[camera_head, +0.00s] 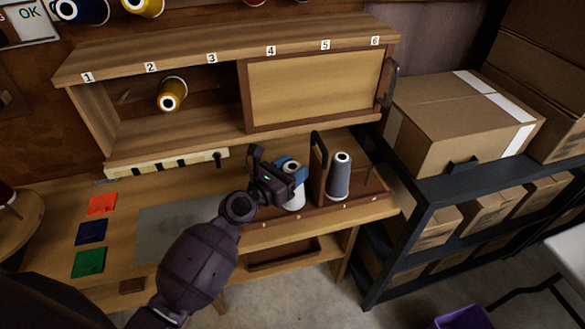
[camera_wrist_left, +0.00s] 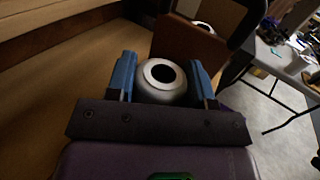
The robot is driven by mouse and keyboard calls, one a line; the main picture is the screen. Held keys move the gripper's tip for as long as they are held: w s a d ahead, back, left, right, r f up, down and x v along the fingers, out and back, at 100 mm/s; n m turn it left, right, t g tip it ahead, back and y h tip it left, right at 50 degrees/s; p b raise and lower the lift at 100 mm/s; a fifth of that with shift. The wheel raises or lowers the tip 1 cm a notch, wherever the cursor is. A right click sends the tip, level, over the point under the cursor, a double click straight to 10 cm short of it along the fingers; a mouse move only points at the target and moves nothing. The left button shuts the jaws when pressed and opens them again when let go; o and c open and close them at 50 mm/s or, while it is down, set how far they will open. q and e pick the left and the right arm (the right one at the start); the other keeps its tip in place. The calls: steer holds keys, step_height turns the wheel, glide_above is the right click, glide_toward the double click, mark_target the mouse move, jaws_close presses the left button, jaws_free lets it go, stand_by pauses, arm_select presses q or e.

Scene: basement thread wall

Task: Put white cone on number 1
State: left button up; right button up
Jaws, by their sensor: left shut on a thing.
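The white cone (camera_head: 294,201) stands in the wooden tray on the workbench, partly hidden by my left gripper (camera_head: 291,172). The gripper's blue fingers are shut on its upper part. In the left wrist view the white cone's round top with its dark hole (camera_wrist_left: 163,74) sits between the two fingers (camera_wrist_left: 163,80). The number 1 label (camera_head: 88,77) is at the left end of the shelf's top edge. The shelf space below it is open and looks empty. My right gripper is not in view.
A sliding panel (camera_head: 315,88) covers the shelf's right half. A grey cone (camera_head: 340,176) stands right of the white one, beyond a wooden divider (camera_head: 318,168). Cardboard boxes (camera_head: 462,115) stand on the right rack.

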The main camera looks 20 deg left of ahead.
arm_select(q)
steer(key=o, duration=1.2)
steer(key=shift+f, duration=0.1)
steer(key=shift+o, duration=0.2)
steer(key=shift+r, duration=0.3)
steer(key=v, duration=1.2)
steer(key=shift+f, duration=0.15)
